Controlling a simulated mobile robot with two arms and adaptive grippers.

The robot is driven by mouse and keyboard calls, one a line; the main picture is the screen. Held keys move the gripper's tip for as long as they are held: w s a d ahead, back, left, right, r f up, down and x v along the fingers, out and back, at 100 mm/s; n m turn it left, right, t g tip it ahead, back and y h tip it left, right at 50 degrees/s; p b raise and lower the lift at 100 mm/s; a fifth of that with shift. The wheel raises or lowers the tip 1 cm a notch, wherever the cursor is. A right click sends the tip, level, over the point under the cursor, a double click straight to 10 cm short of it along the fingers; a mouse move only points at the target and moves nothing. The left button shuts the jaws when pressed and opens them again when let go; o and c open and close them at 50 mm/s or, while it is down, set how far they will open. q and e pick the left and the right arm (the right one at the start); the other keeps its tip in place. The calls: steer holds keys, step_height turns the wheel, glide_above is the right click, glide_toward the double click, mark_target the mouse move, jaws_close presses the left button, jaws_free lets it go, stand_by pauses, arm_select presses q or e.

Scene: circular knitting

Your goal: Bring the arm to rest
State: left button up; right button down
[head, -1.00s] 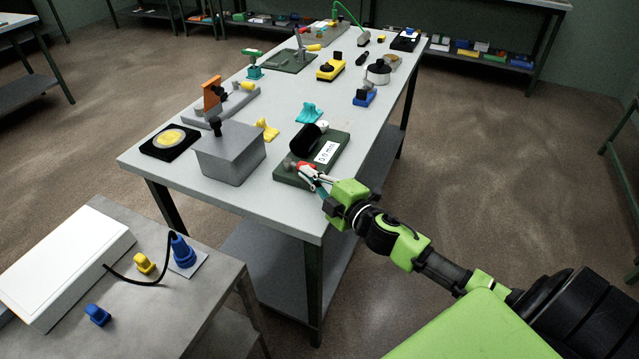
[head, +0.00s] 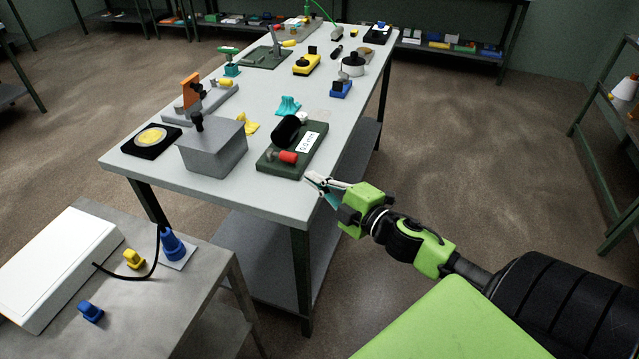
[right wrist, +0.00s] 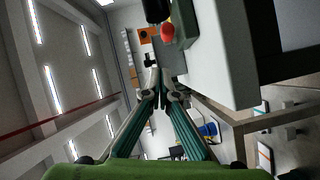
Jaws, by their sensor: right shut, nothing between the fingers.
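My right gripper (head: 318,185) is shut and empty, just off the front right corner of the long grey table (head: 268,199) in the head view. In the right wrist view its fingertips (right wrist: 160,88) are together with nothing between them. The nearest thing to it is a dark green block (head: 295,162) with a white label, a black cylinder and a red-ended knob (head: 288,157). The gripper is apart from that block. The red knob end also shows in the right wrist view (right wrist: 167,31). My left gripper is not in view.
A grey box (head: 212,150) and a black pad with a yellow disc (head: 151,141) stand on the table's near left. A lower side table (head: 150,300) holds a white case (head: 58,265) and small blue and yellow parts. Floor to the right is open.

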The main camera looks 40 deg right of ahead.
steer(key=shift+s+d, duration=0.25)
steer(key=shift+s, duration=0.25)
